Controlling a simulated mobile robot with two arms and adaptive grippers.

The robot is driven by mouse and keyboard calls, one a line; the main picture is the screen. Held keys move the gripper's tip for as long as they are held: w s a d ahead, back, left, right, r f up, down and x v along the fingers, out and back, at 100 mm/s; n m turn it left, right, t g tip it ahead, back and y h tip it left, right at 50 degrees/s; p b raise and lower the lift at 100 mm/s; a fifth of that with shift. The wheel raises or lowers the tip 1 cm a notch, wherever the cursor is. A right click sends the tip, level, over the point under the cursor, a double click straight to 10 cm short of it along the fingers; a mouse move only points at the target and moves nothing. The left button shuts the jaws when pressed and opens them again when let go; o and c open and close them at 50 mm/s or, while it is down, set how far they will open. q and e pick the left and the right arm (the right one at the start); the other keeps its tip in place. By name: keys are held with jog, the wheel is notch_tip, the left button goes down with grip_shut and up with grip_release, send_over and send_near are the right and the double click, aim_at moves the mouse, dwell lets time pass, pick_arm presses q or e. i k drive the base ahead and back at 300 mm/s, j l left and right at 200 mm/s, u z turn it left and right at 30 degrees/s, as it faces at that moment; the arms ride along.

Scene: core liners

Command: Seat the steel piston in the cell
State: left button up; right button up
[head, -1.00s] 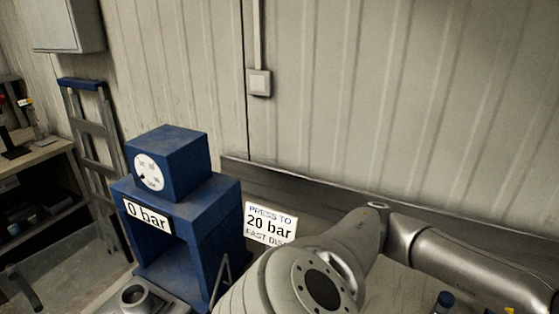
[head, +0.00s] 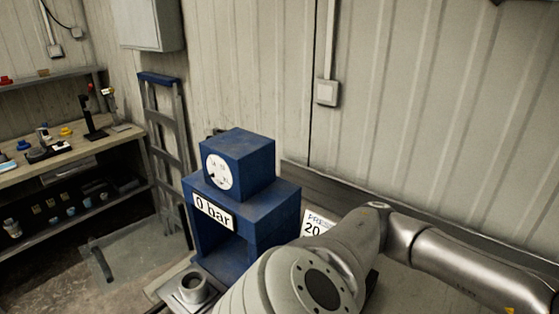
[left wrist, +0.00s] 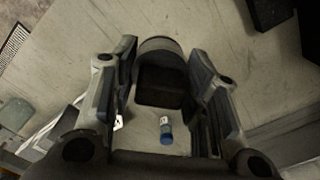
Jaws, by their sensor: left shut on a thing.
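In the left wrist view my left gripper (left wrist: 161,88) is shut on a dark grey round-ended piece, which looks like the steel piston (left wrist: 160,72). The piece sits between the two fingers, above a pale surface. In the head view a small grey metal cup, which looks like the cell (head: 193,288), stands on a light plate in front of the blue press (head: 272,200). The cup's mouth faces up, and nothing shows standing in it. The left gripper's jaws and my right gripper are out of the head view.
The press carries a dial (head: 217,171) and a "0 bar" label (head: 213,211). A small blue-capped bottle (left wrist: 166,131) shows in the left wrist view. My arm covers the lower right. A cluttered bench (head: 75,150) is at left.

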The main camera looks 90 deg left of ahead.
aim_at(194, 300)
jog(key=u, duration=0.45)
jog(key=l+u, duration=0.1)
jog(key=u, duration=0.85)
jog(key=k+u, duration=0.1)
jog(key=u, duration=0.8)
